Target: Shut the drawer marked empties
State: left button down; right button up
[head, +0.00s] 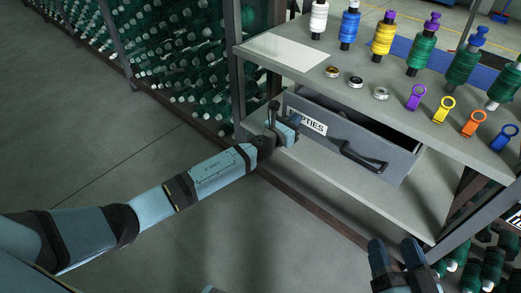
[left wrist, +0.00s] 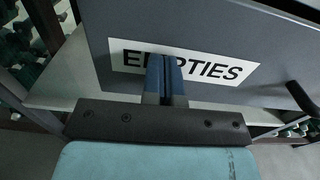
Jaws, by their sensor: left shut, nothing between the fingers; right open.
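The grey drawer (head: 333,145) sits under the worktop and stands partly open, with its dark inside showing behind the front panel. Its white label (head: 309,122) reads EMPTIES, partly covered by my left gripper (head: 294,124). A black bar handle (head: 364,158) is right of the label. In the left wrist view the shut, empty fingers of my left gripper (left wrist: 165,75) are in front of the label (left wrist: 215,70); whether they touch the drawer front (left wrist: 220,20) I cannot tell. My right gripper (head: 395,250) is open and empty, low in front of the bench.
The grey worktop (head: 330,95) carries several thread cones, small round pieces and coloured ringed tools. A lower shelf (head: 345,195) lies below the drawer. A rack of green cones (head: 185,60) stands behind on the left. The floor (head: 120,160) in front is clear.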

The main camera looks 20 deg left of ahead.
pick_arm(q)
jog(key=b+x, duration=0.1)
jog(key=x, duration=0.4)
jog(key=shift+w+d+f+b, duration=0.1)
jog(key=shift+w+f+b, duration=0.05)
jog(key=shift+w+b, duration=0.2)
jog(key=shift+w+d, duration=0.1)
jog(key=shift+w, duration=0.3)
jog(key=shift+w+r, duration=0.1)
jog(key=shift+r, duration=0.3)
pick_arm(e)
jog(key=r, duration=0.1)
jog(key=y, duration=0.1)
jog(key=a+r+t, duration=0.1)
jog(key=shift+s+a+r+n+y, duration=0.1)
jog(key=shift+s+r+n+y, duration=0.15)
jog(key=shift+r+n+y, duration=0.05)
